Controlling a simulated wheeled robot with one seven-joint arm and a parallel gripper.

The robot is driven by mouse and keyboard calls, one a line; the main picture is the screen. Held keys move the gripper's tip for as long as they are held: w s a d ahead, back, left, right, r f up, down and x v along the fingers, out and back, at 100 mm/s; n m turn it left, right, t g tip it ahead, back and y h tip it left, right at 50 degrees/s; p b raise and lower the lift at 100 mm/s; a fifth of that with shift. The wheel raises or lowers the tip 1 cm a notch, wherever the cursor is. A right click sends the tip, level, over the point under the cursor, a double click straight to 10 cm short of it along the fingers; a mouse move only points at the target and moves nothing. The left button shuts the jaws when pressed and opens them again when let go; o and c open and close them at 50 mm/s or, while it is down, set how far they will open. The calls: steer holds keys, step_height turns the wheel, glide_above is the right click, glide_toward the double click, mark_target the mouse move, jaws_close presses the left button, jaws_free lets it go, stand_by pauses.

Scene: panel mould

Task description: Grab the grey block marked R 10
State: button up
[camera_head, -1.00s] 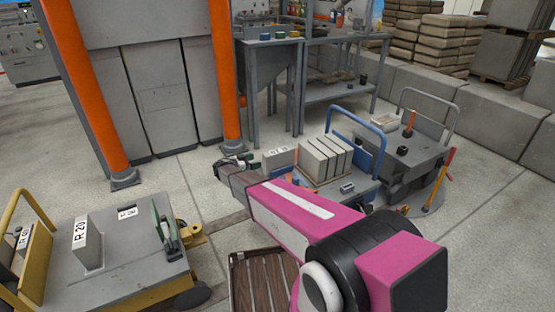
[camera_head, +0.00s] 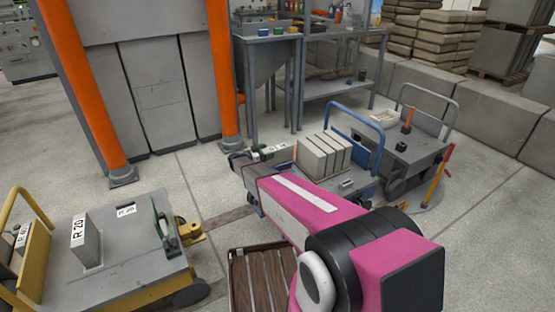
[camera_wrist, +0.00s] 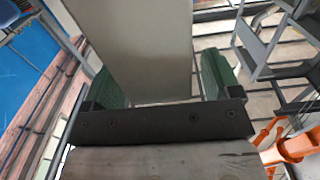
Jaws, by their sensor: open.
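In the head view, a labelled grey block (camera_head: 282,147) on the blue trolley (camera_head: 360,186) is mostly hidden behind my gripper; its label is too small to read surely. My gripper (camera_head: 243,157) is at the trolley's left end, beside that block. In the wrist view, a plain grey block (camera_wrist: 155,50) stands between the two green fingers of my gripper (camera_wrist: 162,82). The fingers are open, one on each side, with a narrow gap at the right; contact at the left is unclear. No marking shows on the block there.
Several plain grey slabs (camera_head: 325,156) stand close by on the same trolley. A yellow-framed cart (camera_head: 125,270) at the left carries a grey block marked R 20 (camera_head: 86,241). A grey trolley (camera_head: 415,150) stands behind at the right. Orange posts (camera_head: 222,70) and a workbench (camera_head: 335,88) rise behind.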

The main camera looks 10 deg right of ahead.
steer(key=shift+w+d, duration=0.2)
steer(key=shift+d, duration=0.4)
steer(key=shift+c, duration=0.3)
jaws_close()
steer(key=shift+r, duration=0.1)
